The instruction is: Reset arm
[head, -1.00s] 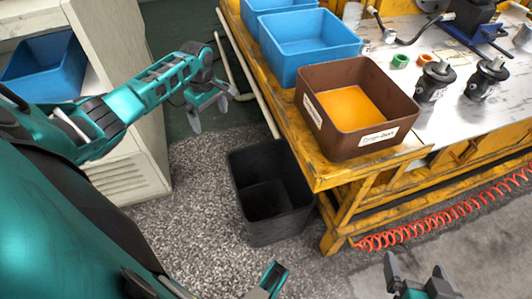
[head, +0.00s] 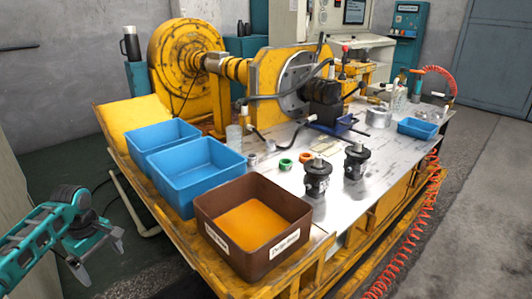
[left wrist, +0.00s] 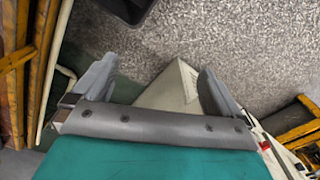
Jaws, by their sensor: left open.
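My left gripper (head: 103,263) is at the lower left in the head view, beside the yellow workbench and apart from it. Its two grey fingers are spread and nothing is between them. In the left wrist view the open fingers (left wrist: 158,75) frame the speckled floor and a pale cabinet corner. My right gripper is outside both current views.
On the bench stand a brown bin (head: 232,262) with an orange inside, two blue bins (head: 200,203), two dark motor parts (head: 318,178) and a large yellow machine (head: 185,55). A red coiled hose (head: 425,205) hangs along the right side. Grey floor is clear at right.

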